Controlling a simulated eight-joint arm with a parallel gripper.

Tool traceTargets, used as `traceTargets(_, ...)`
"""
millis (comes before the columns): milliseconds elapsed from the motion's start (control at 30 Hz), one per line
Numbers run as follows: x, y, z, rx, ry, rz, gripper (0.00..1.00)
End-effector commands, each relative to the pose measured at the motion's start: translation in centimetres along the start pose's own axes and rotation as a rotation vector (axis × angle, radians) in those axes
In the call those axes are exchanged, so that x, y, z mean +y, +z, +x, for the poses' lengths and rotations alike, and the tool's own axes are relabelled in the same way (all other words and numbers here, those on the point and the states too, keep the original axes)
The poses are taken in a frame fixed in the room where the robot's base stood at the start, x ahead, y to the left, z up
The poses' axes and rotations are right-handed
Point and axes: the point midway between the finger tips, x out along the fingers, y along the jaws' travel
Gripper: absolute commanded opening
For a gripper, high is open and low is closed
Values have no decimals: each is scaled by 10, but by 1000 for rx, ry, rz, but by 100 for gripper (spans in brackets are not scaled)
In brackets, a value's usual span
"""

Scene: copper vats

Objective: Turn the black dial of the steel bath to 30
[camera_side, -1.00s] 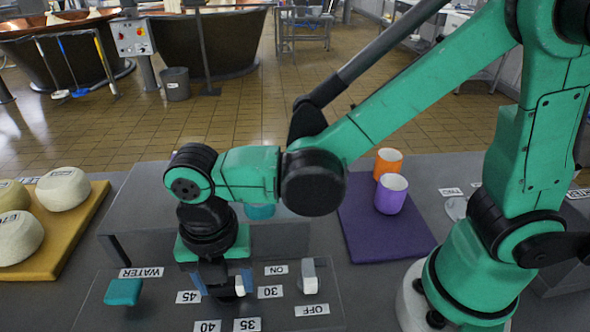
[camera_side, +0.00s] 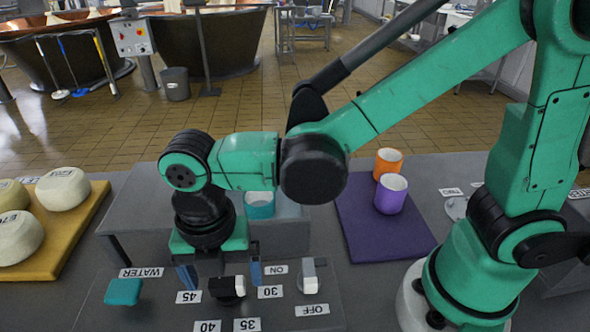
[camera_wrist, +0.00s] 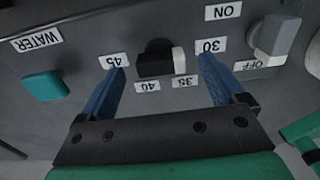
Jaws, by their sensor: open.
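The black dial (camera_side: 224,289) with a white pointer end sits on the grey panel of the steel bath (camera_side: 150,300). It also shows in the wrist view (camera_wrist: 155,63). Its white end points right, towards the side of the 30 label (camera_wrist: 210,46); whether it lines up exactly I cannot tell. The 35 label (camera_wrist: 185,82), 40 label (camera_wrist: 147,86) and 45 label (camera_wrist: 114,60) lie around it. My gripper (camera_side: 221,276) is open above the dial, its blue fingers apart on either side and not touching it. My gripper hides part of the bath.
A teal WATER knob (camera_side: 123,291) is left of the dial; a grey-white ON/OFF switch (camera_side: 309,274) is right. A teal cup (camera_side: 259,204) stands behind my gripper. Orange (camera_side: 388,162) and purple (camera_side: 391,194) cups stand on a purple mat (camera_side: 385,240). Cheeses (camera_side: 63,188) lie at left.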

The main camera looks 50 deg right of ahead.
Motion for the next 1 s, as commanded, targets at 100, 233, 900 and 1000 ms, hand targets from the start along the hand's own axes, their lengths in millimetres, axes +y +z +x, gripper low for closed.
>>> traceTargets(100, -1, 0, -16, 0, 0, 0, 89)
traceTargets(233, 0, 0, -31, 1, 1, -1, 89)
traceTargets(900, -14, 26, -50, -6, 82, 314, 89)
traceTargets(1000, -32, 55, -56, 1, 191, 712, 89)
